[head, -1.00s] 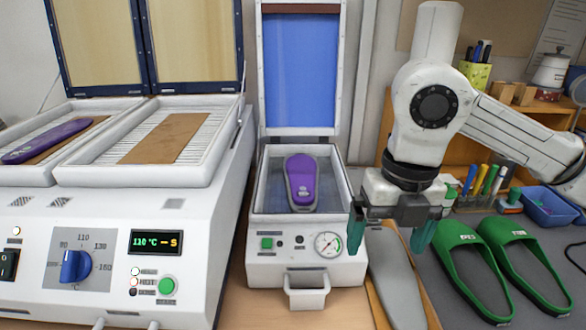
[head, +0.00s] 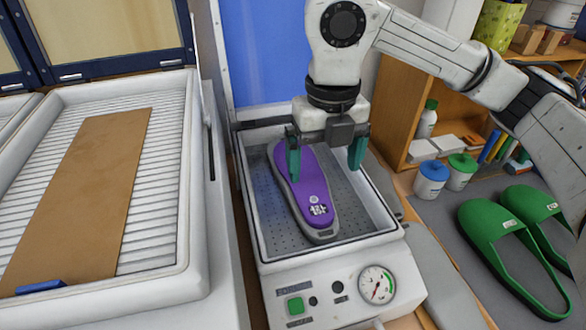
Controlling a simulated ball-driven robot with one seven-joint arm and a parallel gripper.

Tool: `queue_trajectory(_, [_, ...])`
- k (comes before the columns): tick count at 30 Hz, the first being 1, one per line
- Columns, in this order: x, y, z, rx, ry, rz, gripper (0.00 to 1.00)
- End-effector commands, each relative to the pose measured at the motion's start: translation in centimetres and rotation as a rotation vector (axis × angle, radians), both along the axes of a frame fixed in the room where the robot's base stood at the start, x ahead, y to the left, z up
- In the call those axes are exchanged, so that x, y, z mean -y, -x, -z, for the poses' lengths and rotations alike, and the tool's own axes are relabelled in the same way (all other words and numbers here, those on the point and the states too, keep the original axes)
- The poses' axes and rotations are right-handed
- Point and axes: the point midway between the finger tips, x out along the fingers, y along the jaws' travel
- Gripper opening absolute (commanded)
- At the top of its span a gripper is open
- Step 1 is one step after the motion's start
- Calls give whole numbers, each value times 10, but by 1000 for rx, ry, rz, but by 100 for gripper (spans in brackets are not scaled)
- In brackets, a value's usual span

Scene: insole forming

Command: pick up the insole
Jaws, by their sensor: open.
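A purple insole (head: 313,185) with a grey rim lies on the dotted grey bed of the small white forming press (head: 398,236). A printed mark shows near its lower end. My gripper (head: 326,172) is open over the press, its two green fingers spread apart. The left finger overlaps the insole's upper part in the picture, and the right finger is to the right of the insole. Nothing is between the fingers that I can see held. I cannot tell how far the fingertips are above the insole.
The press's blue lid (head: 265,50) stands open behind. A large white heater (head: 190,245) with a brown sheet (head: 85,195) is at left. Green sandals (head: 505,245) lie on the grey mat at right, near two small lidded jars (head: 432,180). The press walls surround the insole.

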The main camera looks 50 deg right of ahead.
Motion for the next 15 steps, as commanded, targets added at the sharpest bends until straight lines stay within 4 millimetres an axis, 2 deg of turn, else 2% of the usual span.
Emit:
queue_trajectory(6, [0, 0, 33, -1, -3, 1, 95])
queue_trajectory(15, [-1, -1, 55, -2, -3, 0, 95])
